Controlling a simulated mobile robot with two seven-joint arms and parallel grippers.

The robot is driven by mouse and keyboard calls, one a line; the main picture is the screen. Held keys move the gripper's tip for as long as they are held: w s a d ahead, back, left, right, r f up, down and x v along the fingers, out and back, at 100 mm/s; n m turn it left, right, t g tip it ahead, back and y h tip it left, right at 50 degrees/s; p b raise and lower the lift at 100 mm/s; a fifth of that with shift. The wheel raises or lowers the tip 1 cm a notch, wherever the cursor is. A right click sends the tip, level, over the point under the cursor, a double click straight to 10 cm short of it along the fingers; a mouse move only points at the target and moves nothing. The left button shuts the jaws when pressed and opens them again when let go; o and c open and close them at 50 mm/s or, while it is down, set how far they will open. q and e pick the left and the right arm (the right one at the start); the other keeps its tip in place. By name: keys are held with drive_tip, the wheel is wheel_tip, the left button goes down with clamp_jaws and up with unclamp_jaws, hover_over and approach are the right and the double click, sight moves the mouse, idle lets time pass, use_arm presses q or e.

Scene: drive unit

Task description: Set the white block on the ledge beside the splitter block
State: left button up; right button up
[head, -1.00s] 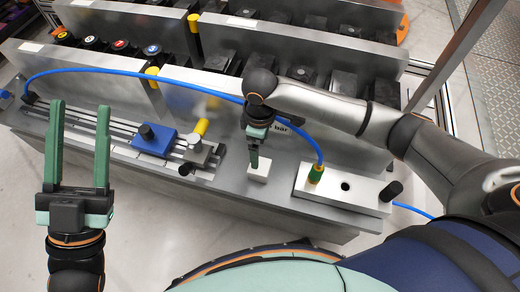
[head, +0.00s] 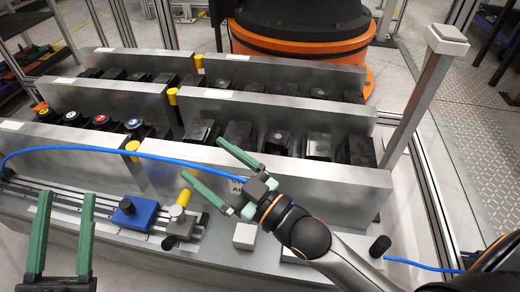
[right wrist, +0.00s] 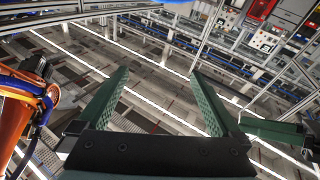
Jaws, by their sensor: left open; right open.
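The white block (head: 245,236) sits on the metal ledge (head: 215,255), just left of the splitter block (head: 362,243). My right arm crosses in front of most of the splitter block and hides its green fitting; I cannot tell the exact gap. My right gripper (head: 201,158) is open and empty, raised clear of the white block, with its fingers pointing up and left. The right wrist view also shows its spread fingers (right wrist: 160,73) with nothing between them. My left gripper (head: 66,195) is open and empty at the lower left.
A blue hose (head: 120,150) arches over the ledge. A blue slider block (head: 135,213) and a grey clamp with a yellow knob (head: 183,198) sit on rails to the left. Metal-walled bins (head: 270,168) stand behind. A post (head: 415,110) rises at the right.

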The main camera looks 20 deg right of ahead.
drive_tip(key=s+d+r+n+t+y, duration=0.1)
drive_tip(key=s+d+r+n+t, duration=0.1)
drive_tip(key=s+d+r+t, duration=0.2)
drive_tip(key=s+d+r, duration=0.2)
drive_tip(key=s+r, duration=0.2)
drive_tip(key=shift+r+t, duration=0.25)
drive_tip(key=shift+t, duration=0.15)
